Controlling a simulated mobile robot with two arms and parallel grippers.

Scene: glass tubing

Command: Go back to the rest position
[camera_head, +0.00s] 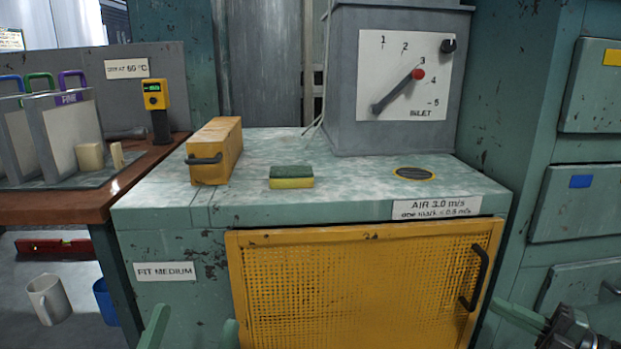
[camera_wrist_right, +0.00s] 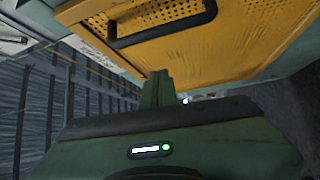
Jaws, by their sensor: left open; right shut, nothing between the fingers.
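My left gripper (camera_head: 192,326) is at the bottom edge of the head view. Its two green fingertips stand apart with nothing between them, in front of the teal cabinet's left part. My right gripper (camera_wrist_right: 158,88) shows in the right wrist view with its green fingers together and empty. It is near the yellow perforated panel (camera_wrist_right: 200,45) and its dark handle (camera_wrist_right: 165,24), apparently not holding the handle. In the head view the lower right corner shows part of my right arm. The panel also shows in the head view (camera_head: 350,285) on the cabinet's front.
On the cabinet top (camera_head: 345,170) are a yellow block with a handle (camera_head: 217,150), a sponge (camera_head: 291,178) and a grey dial box (camera_head: 345,80). Drawers (camera_head: 570,203) stand at right. A wooden bench (camera_head: 60,205) is at left, with a white mug (camera_head: 50,300) below.

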